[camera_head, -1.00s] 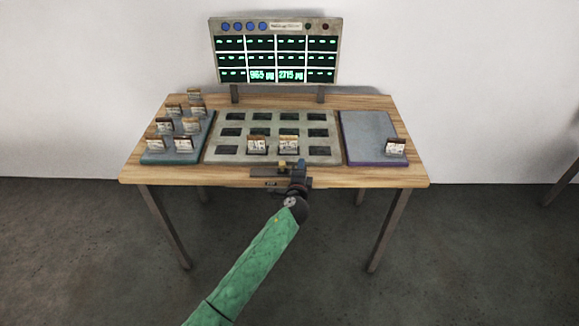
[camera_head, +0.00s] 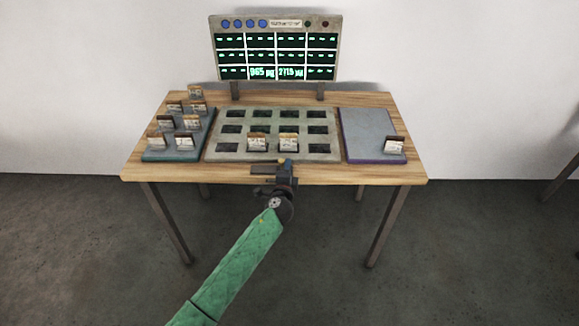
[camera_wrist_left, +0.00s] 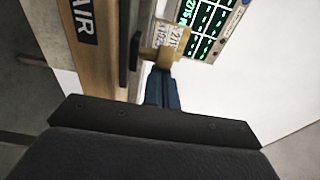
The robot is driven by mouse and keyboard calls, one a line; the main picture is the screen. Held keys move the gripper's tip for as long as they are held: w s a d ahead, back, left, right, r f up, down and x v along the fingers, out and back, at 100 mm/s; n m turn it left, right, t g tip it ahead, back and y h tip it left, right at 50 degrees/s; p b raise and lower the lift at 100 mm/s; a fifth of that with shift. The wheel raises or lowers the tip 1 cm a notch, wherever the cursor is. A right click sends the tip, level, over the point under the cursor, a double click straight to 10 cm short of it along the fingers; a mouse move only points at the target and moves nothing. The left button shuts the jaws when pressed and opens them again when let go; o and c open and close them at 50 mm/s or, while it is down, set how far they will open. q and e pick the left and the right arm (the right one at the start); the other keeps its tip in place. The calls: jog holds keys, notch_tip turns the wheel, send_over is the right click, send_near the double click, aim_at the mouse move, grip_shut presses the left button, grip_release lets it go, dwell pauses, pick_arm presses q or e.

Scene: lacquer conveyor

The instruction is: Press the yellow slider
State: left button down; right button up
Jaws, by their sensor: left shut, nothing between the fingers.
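The yellow slider (camera_head: 281,161) is a small block on a dark rail (camera_head: 262,168) at the table's front edge, in front of the slotted panel. In the left wrist view the yellow slider (camera_wrist_left: 172,48) shows right at the fingertips. My left gripper (camera_head: 287,166) reaches in from the front and is shut and empty. Its blue fingers (camera_wrist_left: 162,80) overlap the slider's edge in the wrist view, and I cannot tell whether they touch it. My right gripper is in neither view.
The slotted panel (camera_head: 222,147) holds two cards in its front row. A teal tray (camera_head: 150,156) on the left has several cards, and a purple-edged tray (camera_head: 365,130) on the right has one. A display board (camera_head: 278,28) stands behind.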

aim_at(265, 173)
pick_arm(q)
jog(key=a, duration=0.7)
jog(key=shift+a, duration=0.45)
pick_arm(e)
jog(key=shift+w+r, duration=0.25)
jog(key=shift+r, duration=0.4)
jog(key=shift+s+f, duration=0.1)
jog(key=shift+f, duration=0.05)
